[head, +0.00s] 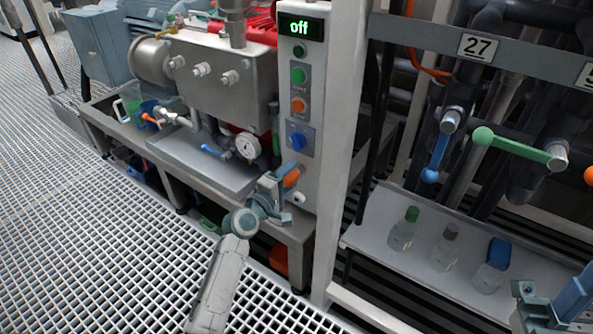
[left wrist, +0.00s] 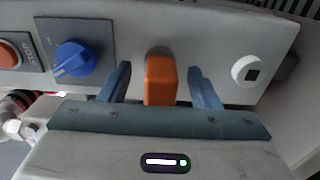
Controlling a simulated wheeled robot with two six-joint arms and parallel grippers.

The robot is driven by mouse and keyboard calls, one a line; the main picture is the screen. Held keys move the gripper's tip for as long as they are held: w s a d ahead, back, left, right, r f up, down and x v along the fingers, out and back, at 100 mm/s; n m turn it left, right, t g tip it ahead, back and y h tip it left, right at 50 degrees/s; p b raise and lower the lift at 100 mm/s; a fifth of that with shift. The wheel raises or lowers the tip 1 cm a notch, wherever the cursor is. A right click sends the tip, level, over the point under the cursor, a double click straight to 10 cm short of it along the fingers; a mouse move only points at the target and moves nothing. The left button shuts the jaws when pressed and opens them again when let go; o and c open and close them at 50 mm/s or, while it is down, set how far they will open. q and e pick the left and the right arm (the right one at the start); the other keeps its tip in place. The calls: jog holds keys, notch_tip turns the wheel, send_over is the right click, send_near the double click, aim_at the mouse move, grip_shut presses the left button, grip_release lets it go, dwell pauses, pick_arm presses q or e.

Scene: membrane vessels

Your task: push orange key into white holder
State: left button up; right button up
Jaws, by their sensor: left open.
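The orange key (left wrist: 160,80) is a block standing out from the grey panel, in front of a round grey fitting. In the head view the orange key (head: 291,178) shows at the panel's lower end, partly behind my left gripper (head: 280,186). In the left wrist view my left gripper (left wrist: 160,82) is open, one finger on each side of the key, with gaps on both sides. A round white piece with a dark square opening (left wrist: 250,71), likely the white holder, sits on the panel to the right of the key. My right gripper (head: 550,300) shows partly at the lower right.
The control panel (head: 312,70) reads "off" and carries green and orange buttons and a blue knob (head: 298,141), also in the left wrist view (left wrist: 74,60). Several bottles stand on a shelf (head: 385,232) at right. Pump machinery (head: 215,75) stands at left.

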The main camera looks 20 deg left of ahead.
dwell(0.7)
pick_arm(q)
grip_shut()
jog(key=shift+s, duration=0.1)
jog(key=p+v, duration=0.1)
jog(key=v, duration=0.4)
jog(key=shift+s+a+p, duration=0.2)
jog(key=shift+s+p, duration=0.1)
jog(key=shift+s, duration=0.05)
dwell(0.7)
dwell(0.3)
